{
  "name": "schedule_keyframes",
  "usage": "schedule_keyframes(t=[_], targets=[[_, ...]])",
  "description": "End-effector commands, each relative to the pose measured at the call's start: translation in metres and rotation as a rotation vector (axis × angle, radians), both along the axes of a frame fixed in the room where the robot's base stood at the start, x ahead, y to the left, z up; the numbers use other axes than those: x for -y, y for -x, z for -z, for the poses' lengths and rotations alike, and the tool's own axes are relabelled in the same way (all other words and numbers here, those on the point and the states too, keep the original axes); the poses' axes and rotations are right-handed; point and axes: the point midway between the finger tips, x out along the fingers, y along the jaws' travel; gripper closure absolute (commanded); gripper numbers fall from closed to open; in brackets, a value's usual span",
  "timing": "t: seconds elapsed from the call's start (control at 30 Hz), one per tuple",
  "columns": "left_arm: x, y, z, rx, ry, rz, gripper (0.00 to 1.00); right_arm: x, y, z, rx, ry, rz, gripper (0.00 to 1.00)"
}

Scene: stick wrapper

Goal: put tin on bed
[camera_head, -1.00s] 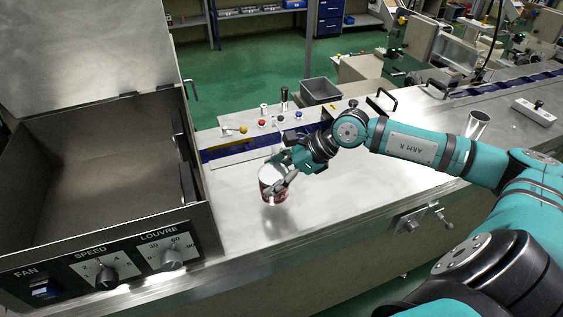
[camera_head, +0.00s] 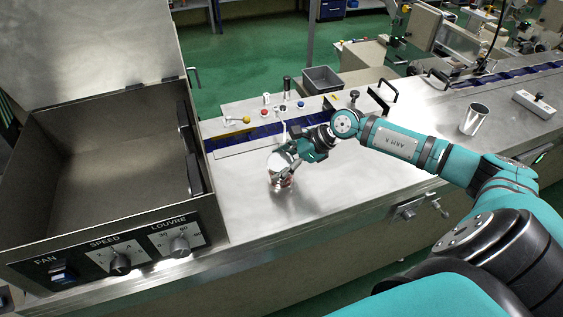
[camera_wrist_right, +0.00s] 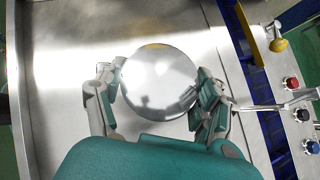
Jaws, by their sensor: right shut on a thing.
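In the right wrist view, the round top of the tin (camera_wrist_right: 160,80) shows between the fingers. The tin is low over the bed; I cannot tell whether its base touches. My left gripper is not in view.
The open steel box (camera_head: 110,165) with fan, speed and louvre controls stands at left. Behind the tin are a blue conveyor strip (camera_head: 225,142) and several coloured knobs. A grey bin (camera_head: 322,79) and a steel cup (camera_head: 474,119) stand farther right. The bed around the tin is clear.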

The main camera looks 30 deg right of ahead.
Motion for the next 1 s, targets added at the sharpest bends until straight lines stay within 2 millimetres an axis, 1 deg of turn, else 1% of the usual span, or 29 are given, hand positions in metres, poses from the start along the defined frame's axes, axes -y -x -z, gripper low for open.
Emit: schedule_keyframes(t=[0.03, 0.2, 0.23, 0.47, 0.57, 0.67, 0.77, 0.9, 1.0], targets=[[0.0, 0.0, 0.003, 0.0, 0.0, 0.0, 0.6, 0.0, 0.0, 0.002, 0.0, 0.0, 0.0, 0.29], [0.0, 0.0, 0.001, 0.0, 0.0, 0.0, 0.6, 0.0, 0.0, 0.001, -0.001, 0.0, -0.001, 0.06], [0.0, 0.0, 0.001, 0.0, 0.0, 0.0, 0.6, 0.0, 0.0, 0.001, -0.001, 0.0, -0.001, 0.05], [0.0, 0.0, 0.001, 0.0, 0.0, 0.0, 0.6, 0.0, 0.0, 0.001, -0.001, -0.001, 0.0, 0.05], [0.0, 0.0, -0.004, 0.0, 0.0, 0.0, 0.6, 0.0, 0.0, -0.004, -0.001, 0.0, 0.001, 0.05], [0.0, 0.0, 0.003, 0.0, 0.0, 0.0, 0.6, 0.008, 0.005, -0.007, -0.001, 0.004, 0.002, 0.05], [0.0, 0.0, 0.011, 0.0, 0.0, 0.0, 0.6, 0.018, 0.014, -0.019, -0.001, 0.008, 0.0, 0.05], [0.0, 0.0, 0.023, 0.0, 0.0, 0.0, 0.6, 0.035, 0.03, -0.04, -0.005, 0.01, 0.0, 0.05], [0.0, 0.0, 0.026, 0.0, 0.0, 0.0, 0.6, 0.046, 0.039, -0.053, -0.007, 0.01, 0.001, 0.05]])
